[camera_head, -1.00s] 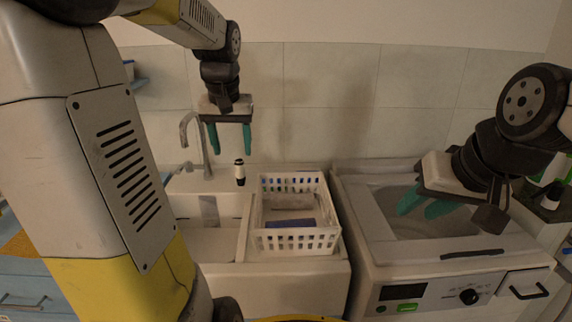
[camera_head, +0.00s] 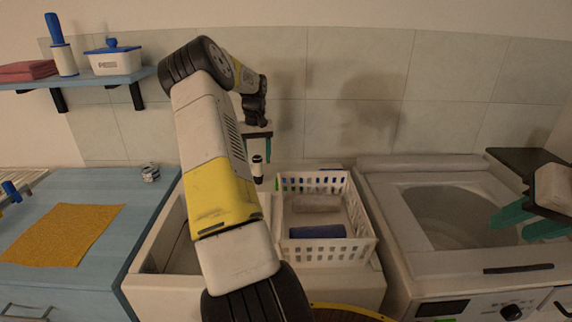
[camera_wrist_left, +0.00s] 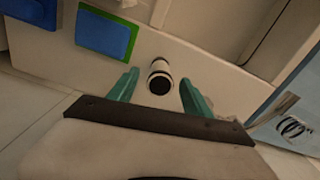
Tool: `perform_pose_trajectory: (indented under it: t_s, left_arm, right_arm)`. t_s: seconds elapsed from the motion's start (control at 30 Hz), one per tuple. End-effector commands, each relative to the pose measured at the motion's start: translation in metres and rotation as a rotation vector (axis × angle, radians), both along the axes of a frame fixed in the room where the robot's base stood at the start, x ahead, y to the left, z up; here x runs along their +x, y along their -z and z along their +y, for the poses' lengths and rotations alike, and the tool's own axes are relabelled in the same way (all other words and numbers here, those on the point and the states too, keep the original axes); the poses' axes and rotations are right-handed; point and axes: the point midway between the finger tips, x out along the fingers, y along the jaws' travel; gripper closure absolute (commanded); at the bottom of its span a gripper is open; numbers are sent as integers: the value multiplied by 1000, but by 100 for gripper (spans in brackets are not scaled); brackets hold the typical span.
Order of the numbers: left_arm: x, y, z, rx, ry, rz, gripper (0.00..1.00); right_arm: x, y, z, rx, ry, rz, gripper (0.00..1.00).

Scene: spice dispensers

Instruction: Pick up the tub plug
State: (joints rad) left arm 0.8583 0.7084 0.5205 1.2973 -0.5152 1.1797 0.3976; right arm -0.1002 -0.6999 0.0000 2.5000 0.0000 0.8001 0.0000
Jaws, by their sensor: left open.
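A small black-and-white cylinder (camera_head: 257,168), which may be the tub plug, stands upright on the sink's back ledge. It also shows in the left wrist view (camera_wrist_left: 160,78), seen from above between the fingers. My left gripper (camera_head: 256,148) is open, with its teal fingers above the cylinder and apart from it. In the left wrist view the fingertips (camera_wrist_left: 158,84) lie either side of the cylinder. My right gripper (camera_head: 510,229) is open and empty over the washing machine at the right. My left arm hides part of the sink and the tap.
A white basket (camera_head: 362,232) with a blue item and a pale item stands right of the cylinder. A washing machine (camera_head: 400,270) is at the right. A blue counter (camera_head: 125,235) holds a yellow cloth (camera_head: 65,235) and a small silver object (camera_head: 150,173). A shelf (camera_head: 110,78) is at the upper left.

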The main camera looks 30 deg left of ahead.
Motion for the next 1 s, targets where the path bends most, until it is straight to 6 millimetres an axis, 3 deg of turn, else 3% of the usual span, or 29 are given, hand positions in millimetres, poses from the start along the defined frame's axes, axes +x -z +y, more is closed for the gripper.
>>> perform_pose_trajectory:
  t_s: [0.3, 0.6, 0.9, 1.0]
  left_arm:
    - [-1, 44, -1, -2, 2, 1, 42]
    - [0, 50, -1, 1, 2, -1, 42]
    - [0, 50, -1, 1, 2, -1, 99]
    - [0, 50, -1, 1, 2, -1, 100]
  right_arm:
    - [0, 0, 0, 0, 0, 0, 64]
    - [0, 0, 0, 0, 0, 0, 64]
    - [0, 0, 0, 0, 0, 0, 64]
    - [0, 0, 0, 0, 0, 0, 64]
